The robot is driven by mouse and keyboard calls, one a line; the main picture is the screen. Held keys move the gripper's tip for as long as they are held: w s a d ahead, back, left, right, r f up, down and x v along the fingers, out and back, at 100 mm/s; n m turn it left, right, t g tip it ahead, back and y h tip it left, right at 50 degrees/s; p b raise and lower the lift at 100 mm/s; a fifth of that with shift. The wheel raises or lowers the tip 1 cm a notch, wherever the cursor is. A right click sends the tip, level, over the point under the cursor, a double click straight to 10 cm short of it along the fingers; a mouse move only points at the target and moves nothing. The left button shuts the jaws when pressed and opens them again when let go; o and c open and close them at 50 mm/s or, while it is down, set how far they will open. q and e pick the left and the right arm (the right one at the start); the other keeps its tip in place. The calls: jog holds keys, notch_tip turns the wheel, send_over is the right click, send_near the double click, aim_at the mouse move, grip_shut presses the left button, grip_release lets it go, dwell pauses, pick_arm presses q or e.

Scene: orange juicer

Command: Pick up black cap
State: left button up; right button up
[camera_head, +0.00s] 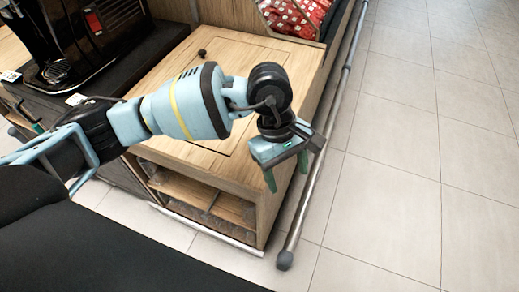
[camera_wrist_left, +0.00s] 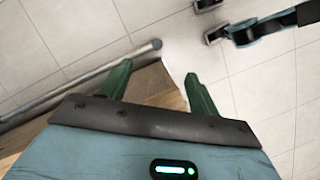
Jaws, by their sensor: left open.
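A small black knob-like piece (camera_head: 202,53), which looks like the black cap, sits on the light wooden top of the cabinet (camera_head: 170,72), towards its back left. My left gripper (camera_head: 287,171) is open and empty, pointing down at the front right edge of the cabinet, well to the right of and nearer than the black piece. Its green fingers (camera_wrist_left: 158,75) stand apart in the left wrist view, with the cabinet's corner and floor beyond. The black piece does not show in that view. My right gripper is not identifiable in either view.
A dark machine (camera_head: 100,30) stands on the black counter at the back left. Red patterned packets (camera_head: 295,18) lie in a bin behind the cabinet. A grey metal rail (camera_head: 318,175) runs along the cabinet's right side. Open tiled floor (camera_head: 420,150) lies to the right.

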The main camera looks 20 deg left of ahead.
pick_arm(q)
jog(key=w+a+r+t+y, duration=0.1)
jog(key=w+a, duration=0.1)
jog(key=w+a+r+t+y+b, duration=0.1)
jog(key=w+a+y, duration=0.1)
jog(key=a, duration=0.1)
jog(key=w+a+r+m+t+y, duration=0.1)
jog(key=w+a, duration=0.2)
jog(key=shift+a+r+y, duration=0.1)
jog(key=shift+y, duration=0.2)
jog(key=shift+w+a+r, duration=0.15)
jog(key=shift+a, duration=0.05)
jog(key=shift+w+a+f+b, duration=0.15)
jog(key=shift+f+b, duration=0.15)
jog(key=shift+f, duration=1.25)
jog(key=f, duration=0.4)
jog(key=shift+w+a+f, duration=0.15)
jog(key=shift+w+f, duration=0.1)
jog(key=shift+f, duration=0.1)
jog(key=c, duration=1.1)
